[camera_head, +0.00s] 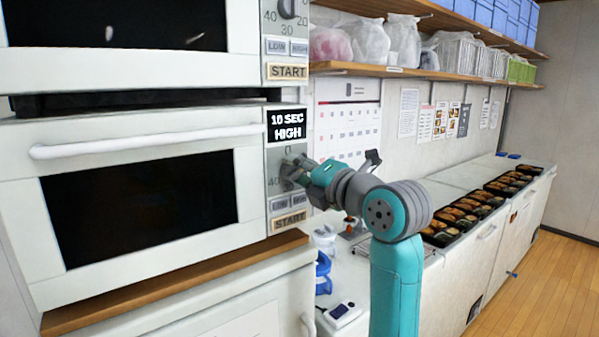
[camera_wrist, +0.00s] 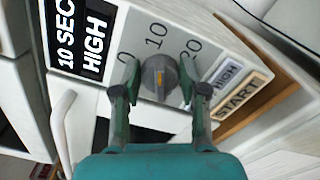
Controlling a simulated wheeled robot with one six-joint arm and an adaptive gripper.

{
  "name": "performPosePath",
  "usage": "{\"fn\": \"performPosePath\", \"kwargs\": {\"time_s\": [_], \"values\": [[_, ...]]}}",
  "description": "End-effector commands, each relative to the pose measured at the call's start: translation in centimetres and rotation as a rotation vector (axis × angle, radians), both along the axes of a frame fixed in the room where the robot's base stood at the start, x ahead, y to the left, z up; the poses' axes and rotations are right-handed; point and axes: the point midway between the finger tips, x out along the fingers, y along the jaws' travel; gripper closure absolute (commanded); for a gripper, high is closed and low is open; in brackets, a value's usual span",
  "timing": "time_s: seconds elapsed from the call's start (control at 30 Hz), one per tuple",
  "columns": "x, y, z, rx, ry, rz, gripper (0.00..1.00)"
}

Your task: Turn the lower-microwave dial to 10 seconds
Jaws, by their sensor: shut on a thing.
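The lower microwave (camera_head: 150,125) has a white door with a horizontal handle. Its display (camera_head: 287,125) reads "10 SEC HIGH". Below it is the grey dial (camera_wrist: 158,78), mostly hidden by my gripper (camera_head: 292,172) in the head view. In the wrist view my gripper (camera_wrist: 158,85) has one finger on each side of the dial and is shut on it.
The LOW and HIGH buttons and the START button (camera_head: 289,222) sit below the dial. The upper microwave (camera_head: 130,75) is directly above. A counter at right holds bento trays (camera_head: 465,215), a blue-and-white item (camera_head: 323,272) and a small device (camera_head: 342,313). A shelf (camera_head: 420,72) runs above.

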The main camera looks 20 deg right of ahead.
Motion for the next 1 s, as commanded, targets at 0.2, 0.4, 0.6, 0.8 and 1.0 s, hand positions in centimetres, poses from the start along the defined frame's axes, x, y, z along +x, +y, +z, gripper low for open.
{"fn": "performPosePath", "kwargs": {"time_s": [0.2, 0.4, 0.6, 0.8, 1.0], "values": [[0.0, 0.05, -0.09, -0.054, -0.015, 0.001, 0.92], [0.0, 0.05, -0.09, -0.07, -0.019, 0.0, 0.92], [0.0, 0.05, -0.11, -0.07, -0.018, 0.001, 0.92], [0.0, 0.05, -0.1, -0.069, -0.019, 0.0, 0.33], [0.0, 0.04, -0.04, -0.069, -0.021, 0.0, 0.33]]}}
